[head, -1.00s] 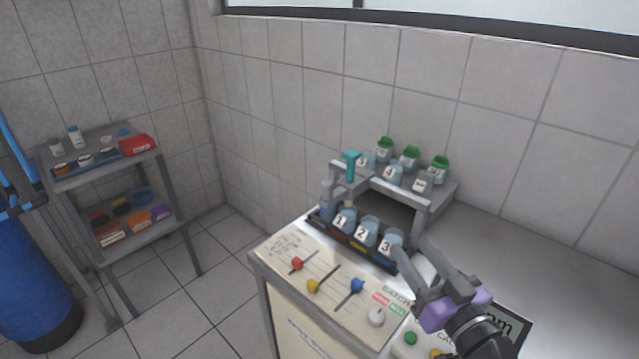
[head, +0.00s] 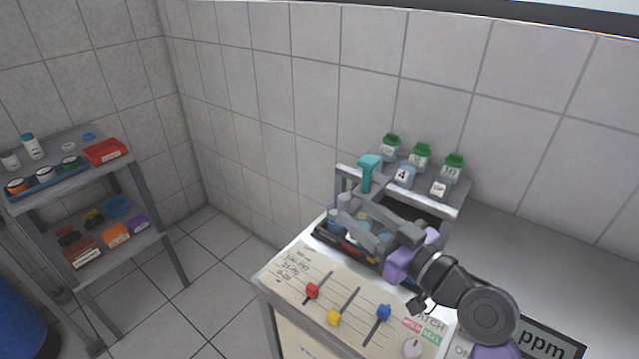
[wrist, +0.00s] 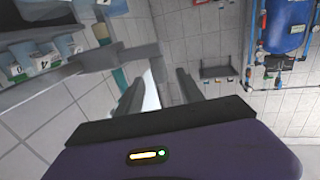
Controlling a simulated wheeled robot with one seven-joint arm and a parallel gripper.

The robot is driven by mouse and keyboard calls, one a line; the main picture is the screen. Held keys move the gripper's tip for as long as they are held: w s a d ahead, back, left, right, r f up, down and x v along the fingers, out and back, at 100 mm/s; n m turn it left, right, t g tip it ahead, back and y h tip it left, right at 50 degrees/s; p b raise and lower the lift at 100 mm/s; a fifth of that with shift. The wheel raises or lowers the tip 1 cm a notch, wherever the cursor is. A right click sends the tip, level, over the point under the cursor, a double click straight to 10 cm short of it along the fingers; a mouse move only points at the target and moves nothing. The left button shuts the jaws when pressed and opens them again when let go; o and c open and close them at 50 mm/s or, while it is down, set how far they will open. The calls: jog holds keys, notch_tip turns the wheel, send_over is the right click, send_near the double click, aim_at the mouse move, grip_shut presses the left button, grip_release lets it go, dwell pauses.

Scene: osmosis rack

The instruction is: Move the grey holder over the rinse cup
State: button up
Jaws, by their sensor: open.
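My gripper (head: 354,209) is open, its two grey fingers reaching left over the front tray of cups. A teal-handled tool (head: 368,172) stands at the rack's left front corner, just above the fingers. The fingers largely hide the numbered front cups. I cannot tell which cup is the rinse cup.
The grey rack (head: 450,207) carries green-capped bottles (head: 420,155) and labelled cups (head: 404,176). Sliders (head: 334,317) and a ppm display (head: 545,343) are on the bench front. A shelf cart (head: 140,165) stands apart at left. The bench right of the rack is clear.

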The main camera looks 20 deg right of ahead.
aim_at(363, 193)
jog(key=shift+w+a+r, duration=0.1)
jog(key=shift+w+a, duration=0.15)
jog(key=shift+w, duration=0.4)
jog(key=p+x, duration=0.1)
jog(key=x, duration=0.5)
jog(key=shift+w+p, duration=0.3)
jog(key=shift+w, duration=0.1)
jog(key=shift+a, duration=0.15)
grip_shut()
dwell(0.5)
